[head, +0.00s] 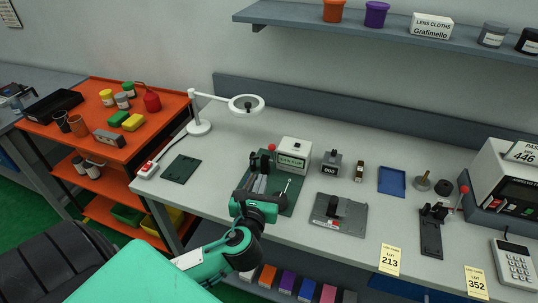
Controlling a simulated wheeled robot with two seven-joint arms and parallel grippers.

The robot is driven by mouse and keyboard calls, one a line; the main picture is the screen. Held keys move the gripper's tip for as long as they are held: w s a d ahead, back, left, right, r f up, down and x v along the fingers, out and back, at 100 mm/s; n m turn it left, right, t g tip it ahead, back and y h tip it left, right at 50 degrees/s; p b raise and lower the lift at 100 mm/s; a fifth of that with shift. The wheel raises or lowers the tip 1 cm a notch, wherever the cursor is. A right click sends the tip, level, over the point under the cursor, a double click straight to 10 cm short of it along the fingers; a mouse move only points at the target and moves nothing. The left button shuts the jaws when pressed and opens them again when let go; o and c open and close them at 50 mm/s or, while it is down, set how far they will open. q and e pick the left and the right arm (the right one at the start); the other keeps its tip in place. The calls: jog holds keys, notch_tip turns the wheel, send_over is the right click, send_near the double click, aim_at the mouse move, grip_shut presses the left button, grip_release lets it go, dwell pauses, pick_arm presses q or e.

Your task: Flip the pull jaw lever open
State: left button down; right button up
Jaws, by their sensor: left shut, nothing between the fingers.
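A dark green base plate (287,207) on the bench carries a white box with a green display (293,158). A red-knobbed lever (271,148) with dark fittings stands at the box's left. A second red-knobbed lever (464,188) stands by a dark clamp fixture (431,238) at the right. I cannot tell by sight which is the pull jaw lever. My left gripper (260,178) is shut and empty, over the green plate's left part, just below the first red knob in the picture. Contact with it is unclear; my wrist hides part of the plate. My right gripper is out of view.
A grey plate with a black block (353,222) lies right of the green plate. A ring lamp (246,104) stands behind left. A blue tray (391,182), small weights and a tester (507,180) sit rightward. An orange cart (95,143) adjoins the bench's left end.

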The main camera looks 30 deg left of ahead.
pick_arm(q)
jog(key=p, duration=0.2)
send_near(272, 147)
jog(key=x, duration=0.5)
jog(key=shift+a+f, duration=0.2)
jog(key=shift+f, duration=0.15)
jog(key=shift+w+a+f+p, duration=0.15)
jog(key=shift+w+a+p, duration=0.15)
jog(key=shift+w, duration=0.35)
jog(key=shift+w+r+p, duration=0.25)
jog(key=shift+r+p, duration=0.15)
jog(key=shift+p, duration=0.25)
jog(key=w+p, duration=0.1)
jog(key=w+r+p, duration=0.1)
jog(key=p, duration=0.1)
jog(key=w+a+p, duration=0.1)
jog(key=w, duration=0.1)
jog(key=shift+r+p, duration=0.3)
jog(key=shift+r, duration=0.1)
jog(key=shift+p+x, duration=0.45)
jog(key=shift+x, duration=0.65)
jog(key=shift+w+d, duration=0.15)
jog(key=shift+d, duration=0.05)
